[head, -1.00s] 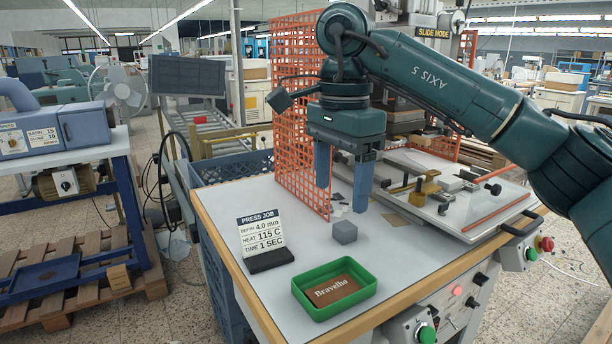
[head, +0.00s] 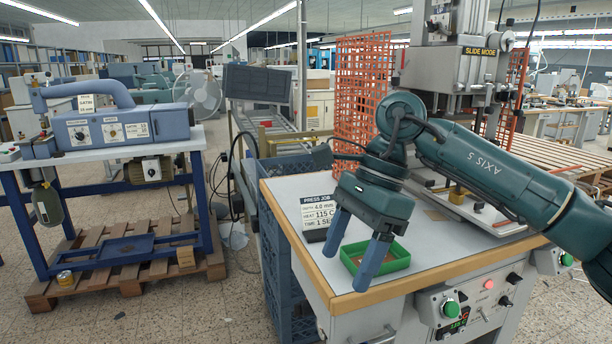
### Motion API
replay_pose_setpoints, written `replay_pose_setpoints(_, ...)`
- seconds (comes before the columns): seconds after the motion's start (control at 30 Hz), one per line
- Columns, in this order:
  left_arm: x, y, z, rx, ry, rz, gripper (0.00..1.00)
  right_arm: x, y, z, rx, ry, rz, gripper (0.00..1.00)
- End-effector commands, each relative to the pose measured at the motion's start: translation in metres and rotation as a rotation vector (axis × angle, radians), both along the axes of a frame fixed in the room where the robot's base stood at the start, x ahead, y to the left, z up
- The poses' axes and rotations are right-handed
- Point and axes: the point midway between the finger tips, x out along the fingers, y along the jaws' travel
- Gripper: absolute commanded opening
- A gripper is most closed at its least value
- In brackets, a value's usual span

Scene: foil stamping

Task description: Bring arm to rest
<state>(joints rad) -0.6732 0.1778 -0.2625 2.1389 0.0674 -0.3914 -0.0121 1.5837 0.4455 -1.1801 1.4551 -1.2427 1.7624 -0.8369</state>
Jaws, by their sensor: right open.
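My right gripper (head: 354,258) is open and empty. Its two blue fingers point down and to the left, in front of the press table (head: 290,205) near its front left corner. The arm comes in from the right and hides part of the table top. The green tray (head: 398,258) sits on the table behind the fingers, with a bit of its brown content (head: 372,259) visible. The press job sign (head: 314,214) stands behind the gripper and is partly covered. My left gripper is not in view.
A control panel with a green button (head: 451,308) is on the table front. A blue-framed bench (head: 110,160) on a pallet stands at the left. Open floor lies between.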

Motion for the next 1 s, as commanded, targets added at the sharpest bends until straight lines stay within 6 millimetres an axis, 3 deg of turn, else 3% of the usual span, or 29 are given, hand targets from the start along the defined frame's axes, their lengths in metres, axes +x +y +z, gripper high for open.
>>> replay_pose_setpoints(0.1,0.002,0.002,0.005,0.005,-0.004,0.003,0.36,-0.022,0.040,-0.021,0.192,0.150,-0.018,0.69)
replay_pose_setpoints(0.2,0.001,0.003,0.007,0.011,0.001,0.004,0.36,-0.045,0.076,-0.030,0.385,0.321,-0.071,0.69)
replay_pose_setpoints(0.3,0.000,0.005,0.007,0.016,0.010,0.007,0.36,-0.065,0.106,-0.027,0.594,0.538,-0.164,0.69)
replay_pose_setpoints(0.47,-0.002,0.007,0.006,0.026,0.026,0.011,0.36,-0.074,0.130,-0.012,0.891,0.924,-0.382,0.69)
replay_pose_setpoints(0.63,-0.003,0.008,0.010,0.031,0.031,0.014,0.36,-0.056,0.121,-0.007,1.142,1.369,-0.688,0.69)
replay_pose_setpoints(0.73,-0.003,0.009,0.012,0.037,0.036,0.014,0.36,-0.037,0.102,-0.021,1.257,1.641,-0.901,0.69)
replay_pose_setpoints(0.87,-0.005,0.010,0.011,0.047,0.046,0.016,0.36,-0.017,0.067,-0.063,1.366,1.993,-1.210,0.69)
replay_pose_setpoints(0.97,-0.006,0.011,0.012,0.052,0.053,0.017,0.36,-0.012,0.035,-0.111,1.416,2.258,-1.474,0.69)
replay_pose_setpoints(1.0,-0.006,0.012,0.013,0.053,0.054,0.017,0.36,-0.015,0.022,-0.133,-1.389,-2.300,1.543,0.69)
